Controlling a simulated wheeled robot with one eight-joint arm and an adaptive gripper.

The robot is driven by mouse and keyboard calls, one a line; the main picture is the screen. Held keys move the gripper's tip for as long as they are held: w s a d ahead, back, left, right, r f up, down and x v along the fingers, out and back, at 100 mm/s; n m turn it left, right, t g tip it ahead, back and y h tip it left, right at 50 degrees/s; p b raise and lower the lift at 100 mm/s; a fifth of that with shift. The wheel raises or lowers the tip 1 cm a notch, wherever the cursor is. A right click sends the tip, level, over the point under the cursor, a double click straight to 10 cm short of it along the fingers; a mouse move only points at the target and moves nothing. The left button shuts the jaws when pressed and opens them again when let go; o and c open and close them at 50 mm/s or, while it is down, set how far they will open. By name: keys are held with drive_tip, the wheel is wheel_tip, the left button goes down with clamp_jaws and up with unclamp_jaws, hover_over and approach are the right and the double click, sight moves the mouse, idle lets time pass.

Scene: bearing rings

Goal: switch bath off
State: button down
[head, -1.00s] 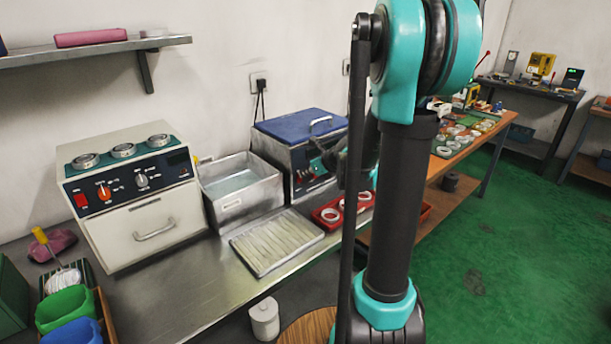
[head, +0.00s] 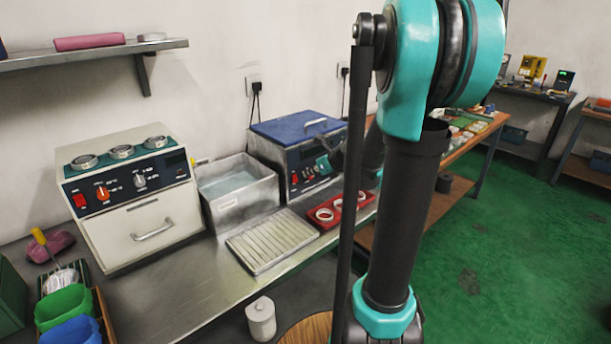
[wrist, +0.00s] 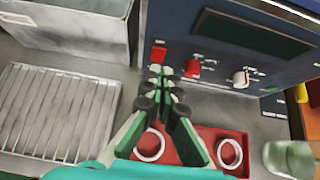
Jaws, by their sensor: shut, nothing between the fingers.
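The bath is a metal box with a blue lid (head: 300,127) and a dark blue front panel. In the wrist view the panel (wrist: 215,52) carries a red switch (wrist: 158,54), a red knob (wrist: 192,68), a white knob (wrist: 241,78) and a dark display. My gripper (wrist: 161,71) is shut and empty. Its fingertips appear just below the red switch; I cannot tell whether they touch it. The switch's position, on or off, is not readable. In the head view, my arm hides the panel's right part.
An open metal tank (head: 238,203) stands left of the bath, with a slatted tray (head: 270,246) in front. A red tray (wrist: 238,138) with white rings lies under my gripper. A white device with knobs (head: 130,195) stands farther left. A white jar (head: 261,320) is near the front.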

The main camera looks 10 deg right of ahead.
drive_tip(key=w+r+v, duration=0.1)
drive_tip(key=v, duration=0.7)
drive_tip(key=shift+a+r, duration=0.3)
drive_tip(key=shift+r, duration=0.05)
drive_tip(key=s+a+f+n+g+h, duration=0.1)
drive_tip(key=s+f+n+g+h, duration=0.1)
drive_tip(key=s+f+n, duration=0.7)
drive_tip(key=s+a+f+n+g+h, duration=0.1)
drive_tip(key=s+f+n, duration=0.8)
drive_tip(key=n, duration=1.2)
drive_tip(key=s+g+h, duration=0.1)
drive_tip(key=s+h, duration=0.1)
drive_tip(key=s, duration=0.2)
drive_tip(key=shift+s+g, duration=0.4)
